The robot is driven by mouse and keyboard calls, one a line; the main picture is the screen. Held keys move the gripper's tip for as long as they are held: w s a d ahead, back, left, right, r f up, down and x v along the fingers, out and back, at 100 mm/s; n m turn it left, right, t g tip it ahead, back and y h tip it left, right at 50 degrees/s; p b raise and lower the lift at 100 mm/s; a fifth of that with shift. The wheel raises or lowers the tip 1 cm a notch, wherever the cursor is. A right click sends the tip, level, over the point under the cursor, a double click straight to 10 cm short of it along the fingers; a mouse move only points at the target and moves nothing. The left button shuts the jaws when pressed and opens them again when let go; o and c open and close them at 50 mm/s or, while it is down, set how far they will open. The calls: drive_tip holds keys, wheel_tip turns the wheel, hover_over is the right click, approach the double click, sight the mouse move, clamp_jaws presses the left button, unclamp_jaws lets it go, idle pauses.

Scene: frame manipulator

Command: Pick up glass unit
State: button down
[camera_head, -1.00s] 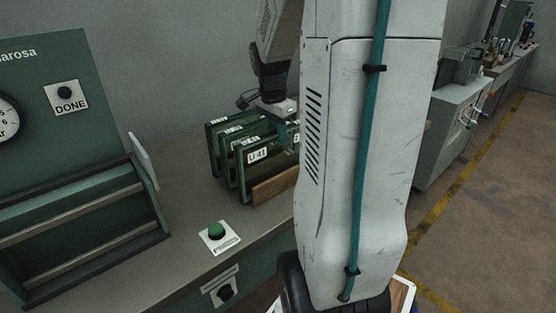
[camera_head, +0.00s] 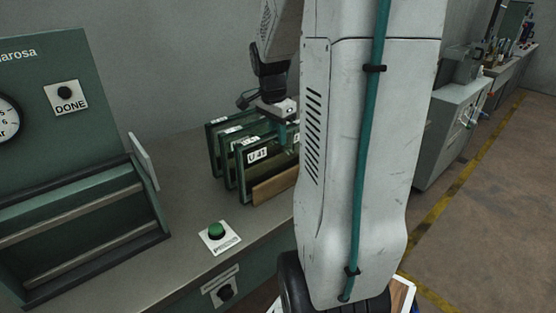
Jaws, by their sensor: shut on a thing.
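Several glass units with dark green frames stand upright in a row on the bench. The front glass unit (camera_head: 257,172) bears a white label reading "U 41". My gripper (camera_head: 284,132) is at the top edge of this group, pointing down, and is shut on a glass unit. My arm link hides the right part of the units and part of the gripper, so I cannot tell for certain which unit is between the jaws. The units still stand level with one another in their row.
A wooden strip (camera_head: 275,187) lies along the front of the units. A green button on a white plate (camera_head: 218,237) is on the bench (camera_head: 185,190). A green machine (camera_head: 70,150) with a gauge and a "DONE" button stands at left. The grey wall is behind.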

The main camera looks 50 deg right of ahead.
drive_tip(key=shift+r, duration=0.15)
wheel_tip(320, 180, up, 10)
drive_tip(key=shift+f, duration=0.1)
idle(0.5)
wheel_tip(320, 180, up, 12)
idle(1.0)
